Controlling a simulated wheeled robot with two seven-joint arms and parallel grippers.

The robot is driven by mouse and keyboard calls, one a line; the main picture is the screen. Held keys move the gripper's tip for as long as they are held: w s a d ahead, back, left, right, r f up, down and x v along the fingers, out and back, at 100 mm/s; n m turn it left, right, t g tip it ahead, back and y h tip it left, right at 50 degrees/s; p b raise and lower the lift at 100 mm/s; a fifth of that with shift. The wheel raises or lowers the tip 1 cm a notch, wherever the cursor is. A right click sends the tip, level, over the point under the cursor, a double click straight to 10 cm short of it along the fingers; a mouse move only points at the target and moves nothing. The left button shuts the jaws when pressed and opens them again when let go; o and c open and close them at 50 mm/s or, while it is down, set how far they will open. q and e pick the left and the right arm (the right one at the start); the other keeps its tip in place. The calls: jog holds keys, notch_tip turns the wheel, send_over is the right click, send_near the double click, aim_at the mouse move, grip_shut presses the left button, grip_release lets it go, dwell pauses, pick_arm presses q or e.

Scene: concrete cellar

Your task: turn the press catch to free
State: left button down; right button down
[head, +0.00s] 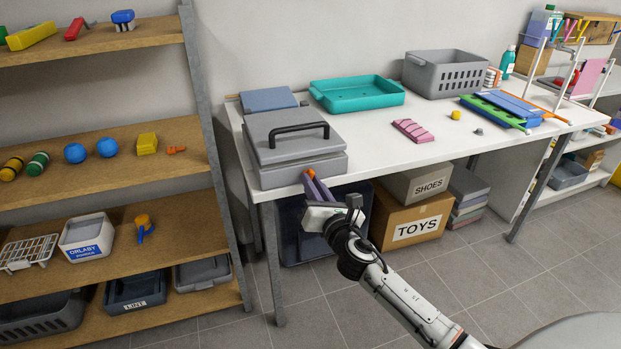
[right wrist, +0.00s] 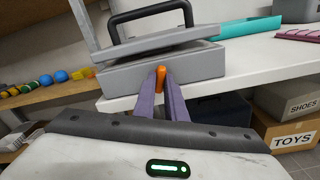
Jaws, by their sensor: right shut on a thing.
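The press (head: 296,148) is a grey box with a black handle on its lid, standing at the left front corner of the white table. It also shows in the right wrist view (right wrist: 150,80). Its catch (right wrist: 161,74) is a small orange piece on the front face, which shows in the head view (head: 308,173) too. My right gripper (head: 311,178) reaches up to the press front from below. Its two purple fingers are shut on the orange catch, one on each side. The catch looks upright in the right wrist view. My left gripper is not in view.
On the table (head: 366,147) stand a teal tray (head: 357,104), a grey basket (head: 445,84) and a pink ridged piece (head: 413,131). A shelf rack (head: 150,113) stands close on the left. A TOYS box (head: 411,212) is under the table.

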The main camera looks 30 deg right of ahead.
jog(key=n+p, duration=0.2)
jog(key=n, duration=0.2)
jog(key=c, duration=1.7)
grip_release()
jog(key=shift+s, duration=0.1)
jog(key=shift+p+v, duration=0.55)
jog(key=shift+v, duration=2.9)
jog(key=shift+f, duration=0.1)
